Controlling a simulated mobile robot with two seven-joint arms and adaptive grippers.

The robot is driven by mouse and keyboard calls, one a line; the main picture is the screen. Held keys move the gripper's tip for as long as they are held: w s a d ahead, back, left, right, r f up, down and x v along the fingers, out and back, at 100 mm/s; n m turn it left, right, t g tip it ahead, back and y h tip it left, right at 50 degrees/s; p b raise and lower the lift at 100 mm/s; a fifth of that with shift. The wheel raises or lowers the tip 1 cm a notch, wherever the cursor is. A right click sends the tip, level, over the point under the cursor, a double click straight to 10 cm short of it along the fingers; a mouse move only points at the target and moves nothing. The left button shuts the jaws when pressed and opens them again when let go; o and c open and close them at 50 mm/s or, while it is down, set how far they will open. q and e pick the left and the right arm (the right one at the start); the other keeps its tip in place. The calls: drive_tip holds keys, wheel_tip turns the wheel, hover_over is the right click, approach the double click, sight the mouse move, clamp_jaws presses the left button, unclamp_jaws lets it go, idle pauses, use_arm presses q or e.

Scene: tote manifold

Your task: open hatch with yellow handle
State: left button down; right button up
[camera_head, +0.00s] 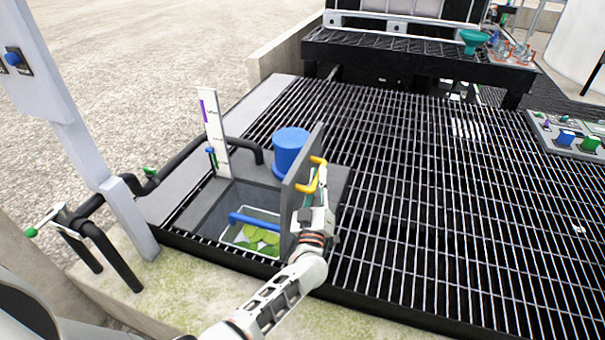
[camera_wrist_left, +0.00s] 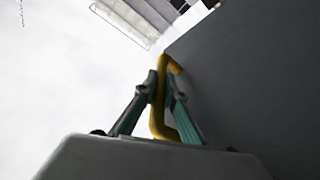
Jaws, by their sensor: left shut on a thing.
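The hatch lid (camera_head: 301,184) is a grey panel that stands upright at the right side of a square opening in the grated floor. Its yellow handle (camera_head: 319,163) is on the lid's right face. My left gripper (camera_head: 313,196) is at that handle. In the left wrist view the fingers (camera_wrist_left: 161,95) are shut on the yellow handle (camera_wrist_left: 158,115), with the grey lid (camera_wrist_left: 250,70) to the right. The opening below holds a clear tote (camera_head: 230,235) with green-yellow round things in it and a blue bar (camera_head: 254,221) across it. My right gripper is not in view.
A blue cylinder (camera_head: 291,150) stands just behind the opening. A white gauge board (camera_head: 214,135) and black pipes stand to its left. Open grating (camera_head: 430,200) lies to the right. A control panel (camera_head: 570,135) is at the far right, and a dark rack (camera_head: 410,55) at the back.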

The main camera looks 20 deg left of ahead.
use_arm(q)
drive_tip(key=shift+d+f+m+h, duration=0.15)
drive_tip(key=shift+d+m+h, duration=0.1)
drive_tip(key=shift+d, duration=0.25)
drive_tip(key=shift+d+f+m+h, duration=0.15)
drive_tip(key=shift+d+m, duration=0.1)
drive_tip(key=shift+d, duration=0.2)
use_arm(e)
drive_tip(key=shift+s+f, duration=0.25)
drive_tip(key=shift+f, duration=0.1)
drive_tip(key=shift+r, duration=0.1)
use_arm(q)
drive_tip(key=c, duration=2.1)
unclamp_jaws()
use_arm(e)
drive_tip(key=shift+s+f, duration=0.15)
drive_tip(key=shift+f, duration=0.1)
use_arm(q)
drive_tip(key=v, duration=1.2)
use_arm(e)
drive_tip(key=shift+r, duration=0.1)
